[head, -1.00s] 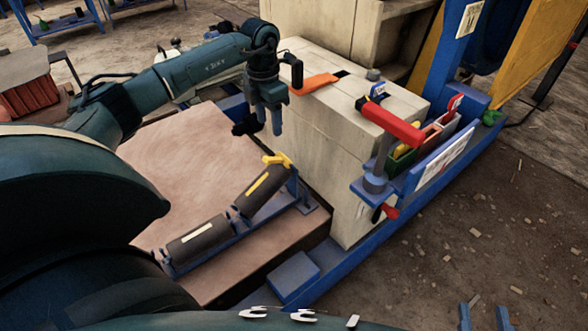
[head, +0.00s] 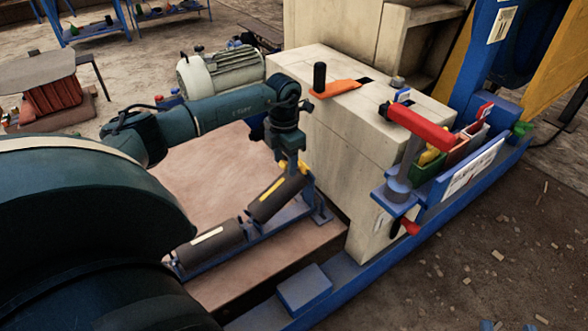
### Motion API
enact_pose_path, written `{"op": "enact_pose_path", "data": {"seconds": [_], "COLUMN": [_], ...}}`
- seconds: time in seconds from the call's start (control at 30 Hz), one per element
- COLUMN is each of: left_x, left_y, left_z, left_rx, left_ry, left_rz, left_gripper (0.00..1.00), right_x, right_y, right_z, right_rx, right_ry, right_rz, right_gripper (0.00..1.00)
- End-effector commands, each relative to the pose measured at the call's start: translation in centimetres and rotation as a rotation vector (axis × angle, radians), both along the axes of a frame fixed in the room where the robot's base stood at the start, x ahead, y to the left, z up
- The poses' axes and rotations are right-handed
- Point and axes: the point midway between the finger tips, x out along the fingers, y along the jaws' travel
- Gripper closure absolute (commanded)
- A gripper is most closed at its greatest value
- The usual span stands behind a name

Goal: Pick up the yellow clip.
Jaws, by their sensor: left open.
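The yellow clip (head: 300,168) sits at the upper end of the right-hand dark roller (head: 272,199). It is partly hidden behind my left gripper (head: 291,168). My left gripper points down with its jaws open, its fingertips at the clip. I cannot tell whether the fingers touch it or straddle it. Two blue fingertips of my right gripper (head: 501,325) show apart at the bottom edge, far from the clip; the rest is out of frame.
A second roller (head: 210,244) lies lower left on the same blue frame. The pale block (head: 345,150) stands close to the right, with an orange plate (head: 336,88) and a red-handled tool (head: 420,127). Bins (head: 428,170) line the blue rail.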

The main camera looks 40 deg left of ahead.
Motion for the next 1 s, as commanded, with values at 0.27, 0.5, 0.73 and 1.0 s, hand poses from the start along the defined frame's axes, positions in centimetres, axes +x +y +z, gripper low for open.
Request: {"op": "enact_pose_path", "data": {"seconds": [0.27, 0.5, 0.73, 1.0], "left_x": [0.04, 0.04, 0.04, 0.05], "left_y": [0.03, 0.03, 0.03, 0.03], "left_z": [-1.15, -1.13, -1.13, -1.11], "left_rx": [0.001, 0.001, 0.001, 0.001], "left_ry": [-0.001, -0.001, -0.001, -0.001], "left_rz": [0.0, 0.0, 0.0, 0.0], "left_gripper": [0.51, 0.67, 0.86, 1.0], "right_x": [0.13, 0.09, 0.08, 0.06], "right_y": [0.06, 0.1, 0.12, 0.15], "right_z": [0.29, 0.48, 0.39, 0.01], "right_rx": [0.016, 0.017, 0.015, 0.013], "right_ry": [-0.004, -0.008, -0.006, 0.001], "right_rz": [0.005, 0.006, 0.006, 0.006], "right_gripper": [0.64, 0.64, 0.64, 0.64]}}
